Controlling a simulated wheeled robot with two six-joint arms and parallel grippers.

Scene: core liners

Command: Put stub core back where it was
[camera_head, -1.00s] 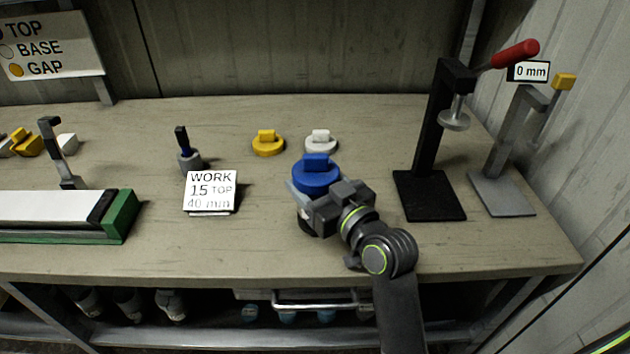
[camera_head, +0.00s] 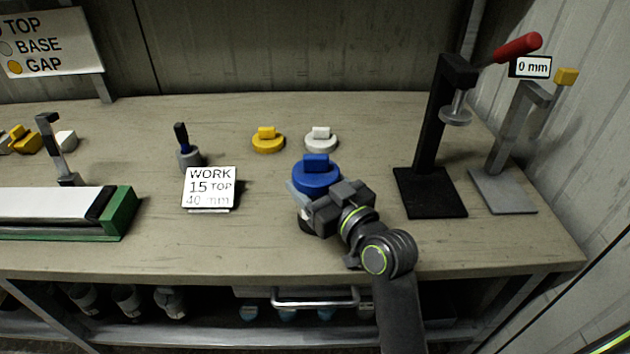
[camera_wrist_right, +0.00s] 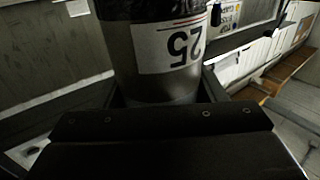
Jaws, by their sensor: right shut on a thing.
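My right gripper (camera_head: 312,208) is shut on a short upright cylinder at the middle front of the bench; I take it to be the stub core (camera_wrist_right: 160,75). In the right wrist view it is a grey tube with a dark band and a white label reading 25 upside down, between the fingers. In the head view a blue cap (camera_head: 317,178) shows at its top, and my gripper hides most of its body. I cannot tell whether its bottom touches the bench. My left gripper is out of view.
A yellow cap (camera_head: 268,143) and a white cap (camera_head: 320,143) lie behind. A work card (camera_head: 209,189) and a pen holder (camera_head: 189,157) stand left. A black press (camera_head: 429,190) and grey gauge stand (camera_head: 503,192) are right. A green-ended tray (camera_head: 122,214) is far left.

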